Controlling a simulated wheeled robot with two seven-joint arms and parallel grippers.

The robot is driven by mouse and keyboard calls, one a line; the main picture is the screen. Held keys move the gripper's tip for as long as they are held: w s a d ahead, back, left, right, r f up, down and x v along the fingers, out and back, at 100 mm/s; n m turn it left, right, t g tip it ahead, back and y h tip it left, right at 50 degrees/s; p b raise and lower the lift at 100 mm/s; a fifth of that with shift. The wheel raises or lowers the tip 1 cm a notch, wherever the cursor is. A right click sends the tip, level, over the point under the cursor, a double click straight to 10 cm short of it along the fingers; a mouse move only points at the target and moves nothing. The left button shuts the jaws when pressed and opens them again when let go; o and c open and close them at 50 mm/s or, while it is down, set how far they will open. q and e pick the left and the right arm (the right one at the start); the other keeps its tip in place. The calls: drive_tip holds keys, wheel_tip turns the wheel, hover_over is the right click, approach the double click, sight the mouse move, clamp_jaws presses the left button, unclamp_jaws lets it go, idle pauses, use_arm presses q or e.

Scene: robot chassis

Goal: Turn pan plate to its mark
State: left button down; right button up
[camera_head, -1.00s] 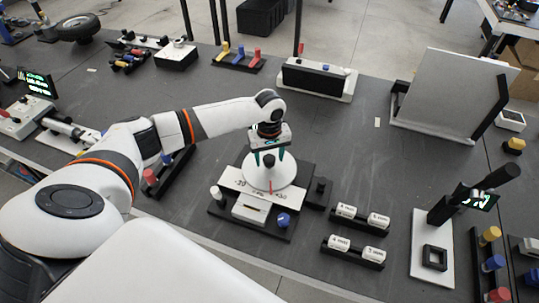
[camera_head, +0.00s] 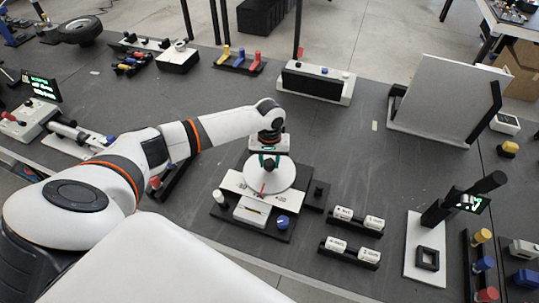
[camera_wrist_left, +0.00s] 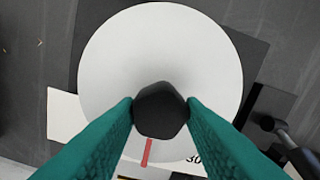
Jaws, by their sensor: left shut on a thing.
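The pan plate (camera_head: 285,177) is a white round disc on a black base with a white scale card (camera_head: 234,182). A black knob (camera_head: 268,165) stands at its centre, and a red pointer (camera_head: 263,188) lies near its front edge. My left gripper (camera_head: 269,158) is above the plate. In the left wrist view its teal fingers (camera_wrist_left: 161,112) are shut on the black knob (camera_wrist_left: 161,110). The red pointer (camera_wrist_left: 147,152) shows below the knob there, left of a printed 30 (camera_wrist_left: 195,160). The rest of the scale is largely hidden. My right gripper is out of view.
A white peg (camera_head: 219,197) and a blue knob (camera_head: 282,222) stand on the same base. Black racks with white cylinders (camera_head: 343,213) lie to the right. A white stand with a small display (camera_head: 468,202) is farther right. The table behind the plate is mostly clear.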

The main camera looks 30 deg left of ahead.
sight(269, 163)
use_arm(q)
drive_tip(key=shift+m, duration=0.4)
drive_tip(key=c, duration=0.9)
unclamp_jaws()
drive_tip(key=shift+c, duration=0.2)
wheel_tip(269, 163, up, 12)
drive_tip(key=b, duration=0.1)
